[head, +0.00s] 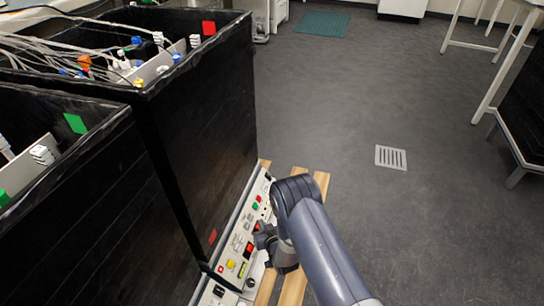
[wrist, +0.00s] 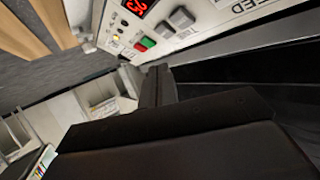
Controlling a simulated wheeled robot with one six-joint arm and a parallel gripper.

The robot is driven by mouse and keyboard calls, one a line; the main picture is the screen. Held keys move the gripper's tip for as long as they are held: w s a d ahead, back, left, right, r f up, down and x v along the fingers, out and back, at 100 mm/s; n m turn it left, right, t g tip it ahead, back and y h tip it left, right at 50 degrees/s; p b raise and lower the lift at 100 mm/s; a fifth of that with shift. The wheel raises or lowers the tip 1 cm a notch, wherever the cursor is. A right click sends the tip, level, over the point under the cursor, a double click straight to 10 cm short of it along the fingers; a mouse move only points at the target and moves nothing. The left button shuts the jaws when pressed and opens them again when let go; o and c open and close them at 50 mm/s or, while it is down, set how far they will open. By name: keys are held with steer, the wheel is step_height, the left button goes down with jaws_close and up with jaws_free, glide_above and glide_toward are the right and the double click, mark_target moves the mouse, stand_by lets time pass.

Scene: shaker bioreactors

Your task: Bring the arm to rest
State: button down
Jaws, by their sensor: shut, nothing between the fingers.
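My gripper (head: 265,240) hangs low at the end of my grey arm, close beside the control panel (head: 235,247) of the large black shaker box (head: 205,120). In the wrist view my dark gripper fingers (wrist: 158,78) are together and hold nothing. Beyond them the panel shows a red digital display (wrist: 137,7), a green button (wrist: 147,43) and grey switches (wrist: 181,18). I cannot tell from these views whether the fingertips touch the panel.
A second black box (head: 75,190) stands at the left. Cables (head: 80,45) run over the boxes. Wooden slats (head: 293,285) lie under my gripper. Open grey floor with a drain grate (head: 391,157) spreads to the right. A white-framed table (head: 497,75) stands at the far right.

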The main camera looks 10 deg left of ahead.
steer(key=shift+s+d+r, duration=0.1)
steer(key=shift+d+r, duration=1.45)
steer(key=shift+d, duration=0.1)
